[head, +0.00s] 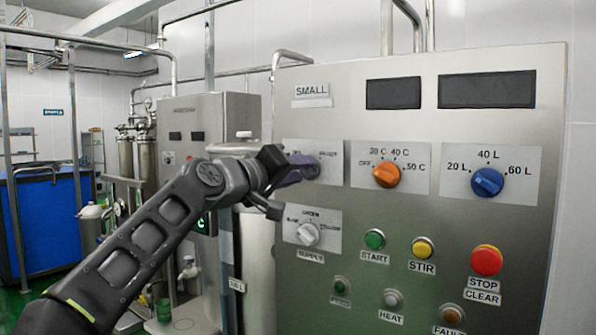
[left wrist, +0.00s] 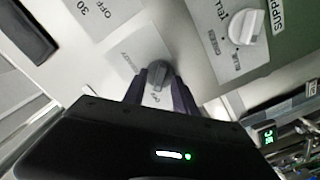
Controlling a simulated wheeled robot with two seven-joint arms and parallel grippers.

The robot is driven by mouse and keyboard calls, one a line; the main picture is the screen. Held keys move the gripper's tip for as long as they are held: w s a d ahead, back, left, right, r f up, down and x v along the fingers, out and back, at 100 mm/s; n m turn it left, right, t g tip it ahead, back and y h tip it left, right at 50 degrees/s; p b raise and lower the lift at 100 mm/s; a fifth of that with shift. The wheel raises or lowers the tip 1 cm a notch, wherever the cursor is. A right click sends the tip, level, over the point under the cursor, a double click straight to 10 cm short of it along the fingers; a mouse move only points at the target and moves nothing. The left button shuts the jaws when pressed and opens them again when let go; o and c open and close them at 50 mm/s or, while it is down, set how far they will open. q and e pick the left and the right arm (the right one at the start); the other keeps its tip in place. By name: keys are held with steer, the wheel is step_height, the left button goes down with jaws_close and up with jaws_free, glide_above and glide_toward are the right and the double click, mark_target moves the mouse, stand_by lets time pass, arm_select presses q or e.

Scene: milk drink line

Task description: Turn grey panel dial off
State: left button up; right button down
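The grey dial (left wrist: 157,72) sits on a pale label plate on the panel and carries an OFF mark. In the head view its plate (head: 328,149) shows beside my gripper, and the dial is largely hidden by the fingers. My left gripper (head: 303,168) reaches in from the left, its purple-dark fingers at the dial. In the left wrist view the two fingers (left wrist: 160,80) are apart, one on each side of the dial. I cannot tell whether they press on it. My right gripper is not in view.
The steel panel (head: 350,95) also holds an orange dial (head: 387,174), a blue dial (head: 487,182) and a white supply dial (head: 308,234). Below are a green start button (head: 374,239), a yellow stir button (head: 422,248) and a red stop button (head: 486,260). Another steel machine stands behind my arm.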

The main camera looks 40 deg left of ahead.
arm_select(q)
steer(key=s+b, duration=0.2)
steer(key=s, duration=0.5)
steer(key=shift+s, duration=0.4)
steer(key=shift+d, duration=0.1)
